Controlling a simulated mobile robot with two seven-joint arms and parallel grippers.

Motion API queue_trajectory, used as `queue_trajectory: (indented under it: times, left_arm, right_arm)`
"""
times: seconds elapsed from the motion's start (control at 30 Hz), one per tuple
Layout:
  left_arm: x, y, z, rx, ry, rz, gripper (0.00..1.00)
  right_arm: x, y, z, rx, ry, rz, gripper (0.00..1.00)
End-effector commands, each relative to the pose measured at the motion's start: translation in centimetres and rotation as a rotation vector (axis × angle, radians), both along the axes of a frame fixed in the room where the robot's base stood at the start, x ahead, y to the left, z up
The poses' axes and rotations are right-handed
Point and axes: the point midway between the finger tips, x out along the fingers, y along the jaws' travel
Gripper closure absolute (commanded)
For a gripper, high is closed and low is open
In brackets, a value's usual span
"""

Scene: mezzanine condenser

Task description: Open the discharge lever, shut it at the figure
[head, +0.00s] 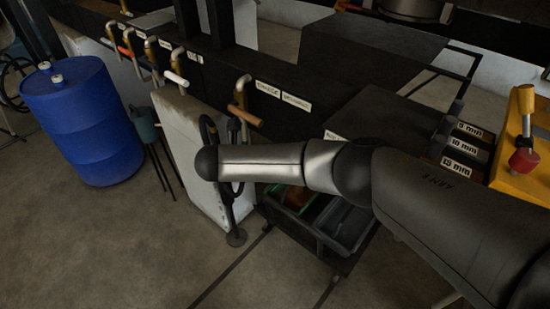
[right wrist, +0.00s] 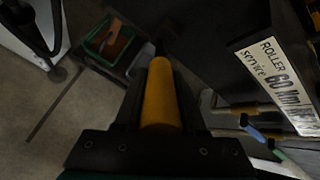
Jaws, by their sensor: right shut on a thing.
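My right gripper (right wrist: 160,85) fills the lower middle of the right wrist view, with its dark fingers shut on a yellow cylindrical handle (right wrist: 160,100). I cannot tell from the frames whether this is the discharge lever. In the head view my right arm crosses from the right edge to the middle, and its gripper is hidden. A row of brass levers lines the dark frame, including one with a tan handle (head: 245,115) and one with a white handle (head: 176,79). My left gripper is not in view. No readout figure is legible.
A blue drum (head: 82,120) stands at the left. Bins with a green tray (head: 300,198) sit low below the arm; the tray also shows in the right wrist view (right wrist: 103,38). A yellow block (head: 520,185) with a red knob (head: 523,162) is at the right. Open floor lies in front.

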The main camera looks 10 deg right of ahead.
Motion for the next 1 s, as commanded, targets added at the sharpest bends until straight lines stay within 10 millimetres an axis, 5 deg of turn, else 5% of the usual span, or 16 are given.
queue_trajectory:
  times: [0.3, 0.33, 0.57, 1.0]
  left_arm:
    - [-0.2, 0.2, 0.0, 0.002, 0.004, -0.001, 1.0]
    - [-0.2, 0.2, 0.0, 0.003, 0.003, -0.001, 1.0]
    - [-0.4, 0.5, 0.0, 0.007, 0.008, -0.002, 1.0]
    - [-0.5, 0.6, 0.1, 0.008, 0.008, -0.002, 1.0]
  right_arm:
    - [0.0, 0.0, -0.1, -0.002, 0.002, -0.001, 1.0]
    - [0.0, 0.0, -0.1, -0.002, 0.002, -0.001, 0.57]
    - [0.0, -0.1, -0.1, -0.001, 0.001, 0.0, 0.31]
    - [-0.7, 1.0, 0.9, 0.001, 0.0, 0.003, 0.31]
